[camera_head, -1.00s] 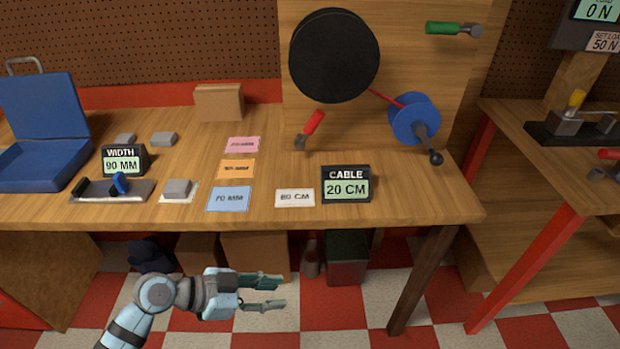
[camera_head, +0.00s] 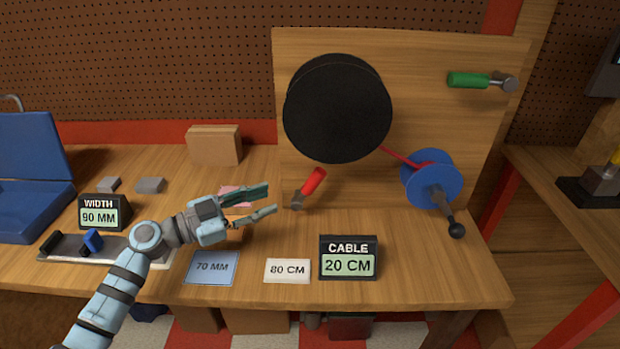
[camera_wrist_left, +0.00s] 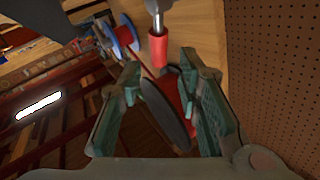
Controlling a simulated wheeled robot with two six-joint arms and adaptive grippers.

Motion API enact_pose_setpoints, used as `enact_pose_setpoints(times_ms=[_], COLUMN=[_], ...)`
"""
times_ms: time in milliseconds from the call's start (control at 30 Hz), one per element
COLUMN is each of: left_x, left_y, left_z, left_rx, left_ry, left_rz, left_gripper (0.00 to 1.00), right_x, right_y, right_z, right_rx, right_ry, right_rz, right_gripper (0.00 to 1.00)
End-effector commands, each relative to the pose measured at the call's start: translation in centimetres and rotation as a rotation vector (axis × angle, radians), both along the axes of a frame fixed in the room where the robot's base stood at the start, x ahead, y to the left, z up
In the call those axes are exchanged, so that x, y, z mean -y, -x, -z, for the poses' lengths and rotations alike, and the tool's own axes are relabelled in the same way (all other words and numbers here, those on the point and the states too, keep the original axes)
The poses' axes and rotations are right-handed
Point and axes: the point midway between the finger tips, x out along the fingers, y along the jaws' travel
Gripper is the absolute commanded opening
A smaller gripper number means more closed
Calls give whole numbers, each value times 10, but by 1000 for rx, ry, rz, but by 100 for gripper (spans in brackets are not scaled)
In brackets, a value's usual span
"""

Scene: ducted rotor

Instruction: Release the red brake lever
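The red brake lever (camera_head: 314,182) has a red grip and a grey metal base (camera_head: 298,201). It leans up to the right at the foot of the wooden board, below the black disc (camera_head: 338,108). My left gripper (camera_head: 272,199) is open and empty, a little left of the lever, its fingers pointing right towards it. In the left wrist view the red grip (camera_wrist_left: 158,48) shows ahead, near the gap between the open fingertips (camera_wrist_left: 160,68), with no clear contact. My right gripper is in neither current view.
A red cable (camera_head: 398,156) runs from the disc to a blue spool (camera_head: 432,180) with a black-knobbed crank (camera_head: 455,229). A green lever (camera_head: 470,80) is higher on the board. The CABLE display (camera_head: 348,258) reads 20 CM. Several cards lie under and near my left arm.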

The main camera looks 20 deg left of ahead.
Motion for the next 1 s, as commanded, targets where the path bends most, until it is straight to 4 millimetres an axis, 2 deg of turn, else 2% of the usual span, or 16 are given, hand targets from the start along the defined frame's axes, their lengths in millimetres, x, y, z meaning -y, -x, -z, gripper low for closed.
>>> enact_pose_setpoints(times_ms=[33,100,333,533,833,1000], left_x=[12,28,66,80,82,81], left_y=[-11,-25,-63,-77,-79,-79], left_z=[-6,-7,-4,-1,-1,-1], left_rx=[5,3,1,0,0,0], left_ry=[8,9,4,1,0,0], left_rz=[2,6,4,1,1,0], left_gripper=[31,31,31,31,31,4], right_x=[0,0,0,0,-2,-2], right_y=[6,10,2,-2,-1,-1], right_z=[-7,-12,-20,-21,-21,-21], right_rx=[-10,-16,-3,4,2,1], right_ry=[0,0,0,0,-2,-2], right_rz=[0,0,0,0,1,1], right_gripper=[40,40,40,40,40,40])
